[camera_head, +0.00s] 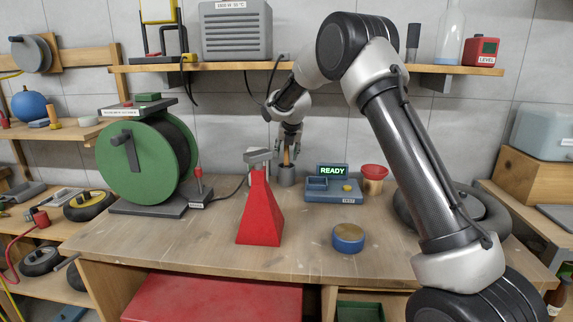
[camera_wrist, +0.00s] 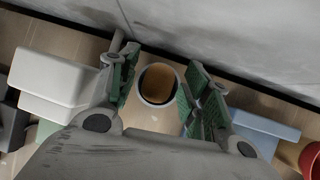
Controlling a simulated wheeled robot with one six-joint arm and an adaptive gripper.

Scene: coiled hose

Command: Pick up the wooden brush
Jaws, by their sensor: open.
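The wooden brush (camera_head: 286,157) stands upright in a small grey cup (camera_head: 286,177) at the back of the bench, by the wall. In the wrist view the top of the brush (camera_wrist: 158,82) is a tan-brown shape inside the round cup rim (camera_wrist: 144,95). My gripper (camera_head: 288,150) is above the cup, pointing down, with its fingers around the brush's upper part in the head view. In the wrist view the gripper (camera_wrist: 157,92) is open, its green-padded fingers apart on either side of the brush and cup. I see a gap on both sides. The brush's lower end is hidden in the cup.
A red funnel-shaped stand (camera_head: 260,212) is in front of the cup. A blue-grey box with a READY display (camera_head: 333,195) and a red-topped pot (camera_head: 374,182) are to its right. A green reel (camera_head: 140,160) is left. A blue round tin (camera_head: 348,239) sits in front.

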